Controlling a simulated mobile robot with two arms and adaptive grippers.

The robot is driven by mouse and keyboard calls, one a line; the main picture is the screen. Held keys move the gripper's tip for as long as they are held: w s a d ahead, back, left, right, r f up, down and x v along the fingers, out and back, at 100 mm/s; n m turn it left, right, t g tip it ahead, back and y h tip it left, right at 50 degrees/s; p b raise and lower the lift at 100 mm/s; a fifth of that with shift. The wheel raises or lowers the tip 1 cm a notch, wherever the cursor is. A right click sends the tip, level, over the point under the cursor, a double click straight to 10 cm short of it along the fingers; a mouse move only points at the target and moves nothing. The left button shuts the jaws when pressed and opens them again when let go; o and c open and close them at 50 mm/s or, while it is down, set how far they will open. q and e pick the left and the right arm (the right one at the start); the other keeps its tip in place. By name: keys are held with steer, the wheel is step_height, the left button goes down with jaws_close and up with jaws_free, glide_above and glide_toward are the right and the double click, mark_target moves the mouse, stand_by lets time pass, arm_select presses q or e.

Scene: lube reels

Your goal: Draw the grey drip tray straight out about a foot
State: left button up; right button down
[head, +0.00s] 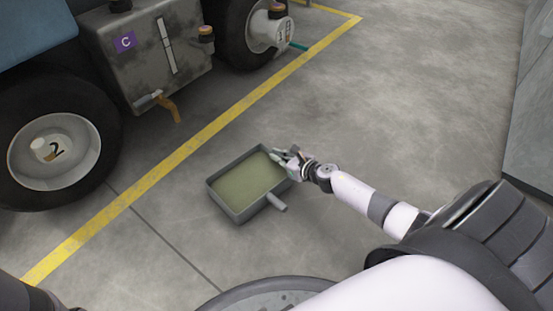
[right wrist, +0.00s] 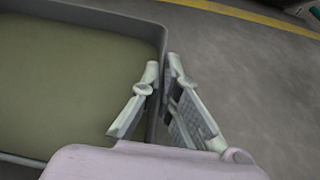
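The grey drip tray (head: 238,214) lies flat on the concrete floor, holding a dull green liquid (head: 247,184). A short grey handle (head: 277,202) sticks out from its near right side. My right gripper (head: 284,156) is at the tray's right side, near the far right corner. In the right wrist view, the tray's wall (right wrist: 163,38) runs between the fingertips (right wrist: 162,66), one finger inside and one outside. The fingers look closed onto the wall, though the contact is partly hidden. My left gripper is not in view.
A yellow floor line (head: 165,172) runs between the tray and a vehicle with black wheels (head: 60,150). A grey tank (head: 150,55) marked C has an orange-brown spout (head: 170,107). Floor on the tray's near side and to the right is bare. A grey wall or panel (head: 532,130) stands far right.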

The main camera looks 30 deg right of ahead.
steer(key=shift+s+d, duration=0.1)
steer(key=shift+s, duration=0.15)
steer(key=c, duration=2.3)
jaws_free()
steer(key=o, duration=0.6)
steer(key=v, duration=1.2)
steer(key=shift+w+r, duration=0.1)
